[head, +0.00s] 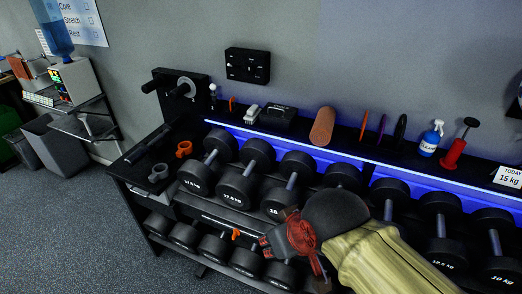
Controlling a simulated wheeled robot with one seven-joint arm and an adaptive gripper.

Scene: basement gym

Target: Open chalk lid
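My gripper (268,246), at the end of my arm with its dark red wrist part, is in the lower middle of the head view, in front of the dumbbell rack. Its fingers are small and dark against the dumbbells, so I cannot tell whether they are open or shut. No container is clearly marked as chalk. A low black box (278,116) stands on the rack's top shelf against the wall, well beyond and above my gripper in the picture. It may be the chalk box. Its top looks closed, but it is too small to be sure.
The rack holds two rows of black dumbbells (236,185). Along the top shelf stand a white object (251,114), brown roller (322,126), thin discs (381,126), spray bottle (431,138) and red pump-like item (459,144). Free floor (75,235) lies at left.

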